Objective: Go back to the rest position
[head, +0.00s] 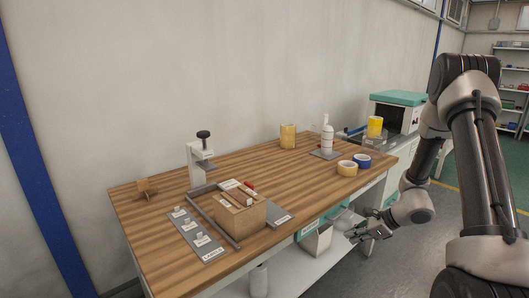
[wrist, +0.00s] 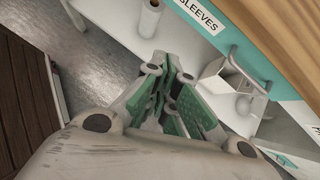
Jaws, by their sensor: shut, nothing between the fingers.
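My gripper (head: 381,232) hangs beside the front right edge of the wooden workbench (head: 165,245), below the level of its top, in the head view. It is shut and empty. In the wrist view my gripper (wrist: 168,108) shows its green-padded fingers together, with nothing between them. Behind the fingers are the bench's white lower shelf (wrist: 200,50) and a white box (wrist: 232,90) on it. The fingers look apart from both. My arm comes down from the right side of the head view.
A teal-topped machine (head: 400,98) stands at the far end. Grey floor (head: 355,262) is clear in front.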

